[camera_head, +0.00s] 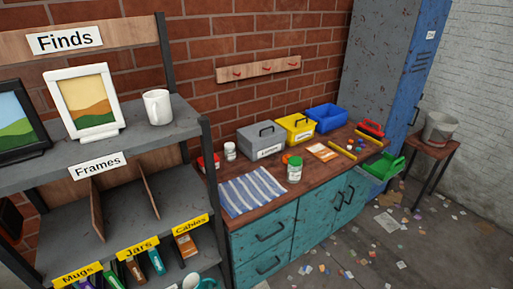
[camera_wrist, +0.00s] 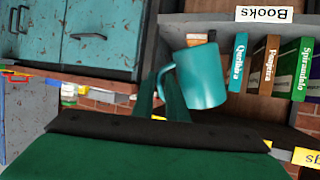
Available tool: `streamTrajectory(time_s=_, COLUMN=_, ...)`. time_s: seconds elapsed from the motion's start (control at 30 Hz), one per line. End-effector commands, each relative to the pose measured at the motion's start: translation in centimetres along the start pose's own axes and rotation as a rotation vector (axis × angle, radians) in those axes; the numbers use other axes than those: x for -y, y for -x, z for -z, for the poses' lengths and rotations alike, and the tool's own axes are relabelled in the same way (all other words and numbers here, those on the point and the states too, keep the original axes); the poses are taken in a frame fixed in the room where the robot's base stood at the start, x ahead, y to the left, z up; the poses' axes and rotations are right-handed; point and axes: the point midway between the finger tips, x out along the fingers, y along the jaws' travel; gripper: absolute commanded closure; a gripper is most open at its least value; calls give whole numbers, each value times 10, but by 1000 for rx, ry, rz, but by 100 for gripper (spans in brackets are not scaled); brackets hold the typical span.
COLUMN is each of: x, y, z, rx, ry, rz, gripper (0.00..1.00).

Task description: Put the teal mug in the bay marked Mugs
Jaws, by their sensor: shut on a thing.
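The teal mug (camera_wrist: 203,77) is in the wrist view, its handle toward the left, held by my gripper (camera_wrist: 163,90), whose green fingers are partly hidden near the handle. In the head view a bit of teal (camera_head: 208,283) shows at the bottom edge beside a white shape; I cannot tell whether it is the mug. The yellow Mugs label (camera_head: 77,275) marks the left bay of the rack's middle shelf, which looks empty where visible. Part of a yellow label (camera_wrist: 308,157) shows inverted in the wrist view.
Upright dividers (camera_head: 150,190) separate the Mugs, Jars and Cables bays. A white mug (camera_head: 157,107) and framed pictures (camera_head: 86,100) stand on the shelf above. Books (camera_wrist: 270,62) stand in the row below. A teal-fronted workbench (camera_head: 262,240) is to the right.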

Motion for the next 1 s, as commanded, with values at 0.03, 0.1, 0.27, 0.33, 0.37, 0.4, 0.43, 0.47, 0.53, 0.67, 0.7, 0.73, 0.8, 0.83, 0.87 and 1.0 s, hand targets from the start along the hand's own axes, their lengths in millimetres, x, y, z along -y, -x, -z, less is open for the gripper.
streamTrajectory(time_s=0.03, x=-23, y=-2, z=-17, rx=5, ry=-12, rz=-30, gripper=100)
streamTrajectory(time_s=0.1, x=-51, y=-2, z=-36, rx=5, ry=-27, rz=-66, gripper=100)
streamTrajectory(time_s=0.27, x=-104, y=4, z=-75, rx=2, ry=-57, rz=-132, gripper=100)
streamTrajectory(time_s=0.33, x=-120, y=8, z=-88, rx=0, ry=-66, rz=-154, gripper=100)
streamTrajectory(time_s=0.37, x=-126, y=10, z=-92, rx=0, ry=-69, rz=-162, gripper=100)
streamTrajectory(time_s=0.4, x=-132, y=12, z=-97, rx=-1, ry=-72, rz=-170, gripper=100)
streamTrajectory(time_s=0.43, x=-136, y=12, z=-100, rx=-3, ry=-74, rz=-175, gripper=100)
streamTrajectory(time_s=0.47, x=-139, y=14, z=-102, rx=-3, ry=-76, rz=-179, gripper=100)
streamTrajectory(time_s=0.53, x=-144, y=15, z=-106, rx=-3, ry=-78, rz=-186, gripper=100)
streamTrajectory(time_s=0.67, x=-147, y=16, z=-108, rx=-5, ry=-79, rz=-190, gripper=100)
streamTrajectory(time_s=0.7, x=-147, y=16, z=-108, rx=-5, ry=-79, rz=-190, gripper=100)
streamTrajectory(time_s=0.73, x=-147, y=16, z=-108, rx=-5, ry=-79, rz=-190, gripper=100)
streamTrajectory(time_s=0.8, x=-148, y=16, z=-108, rx=-5, ry=-80, rz=-192, gripper=100)
streamTrajectory(time_s=0.83, x=-149, y=16, z=-108, rx=-5, ry=-80, rz=-193, gripper=100)
streamTrajectory(time_s=0.87, x=-150, y=16, z=-108, rx=-4, ry=-81, rz=-194, gripper=100)
streamTrajectory(time_s=1.0, x=-156, y=18, z=-109, rx=-4, ry=-86, rz=-206, gripper=100)
